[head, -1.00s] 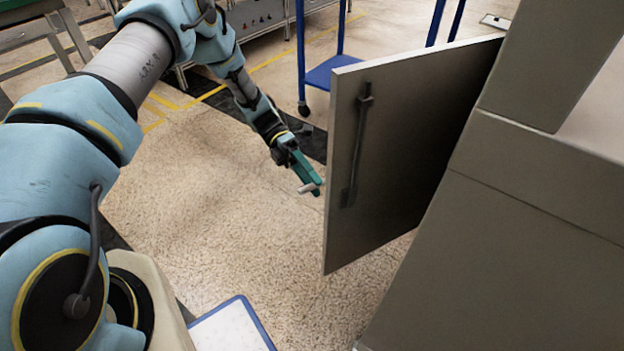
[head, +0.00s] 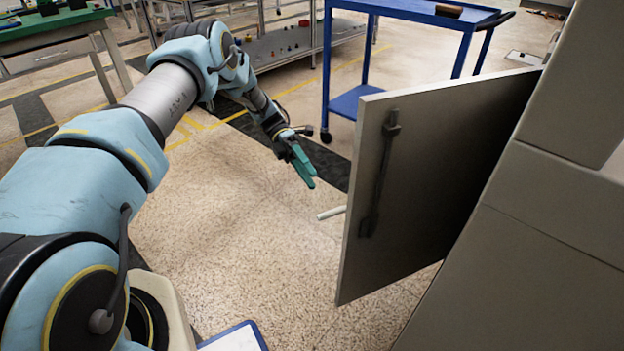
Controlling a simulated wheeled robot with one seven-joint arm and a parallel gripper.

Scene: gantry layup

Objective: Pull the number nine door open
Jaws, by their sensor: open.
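A grey cabinet door (head: 440,165) stands swung wide open from the cabinet on the right. A dark latch rod (head: 381,175) runs down the face turned to me. A pale bar handle (head: 331,212) sticks out past the door's free edge from its far side. No number shows on the visible face. My gripper (head: 308,180) has green fingers and points down to the right. It is open and empty, to the upper left of the handle and apart from it. Most of the door's far side is hidden.
A blue trolley (head: 358,98) stands behind the door, its wheel on the floor. A shelf rack (head: 298,45) and a green-topped table (head: 50,28) are at the back. A blue-edged white panel (head: 236,338) lies at the bottom. The speckled floor (head: 240,230) left of the door is clear.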

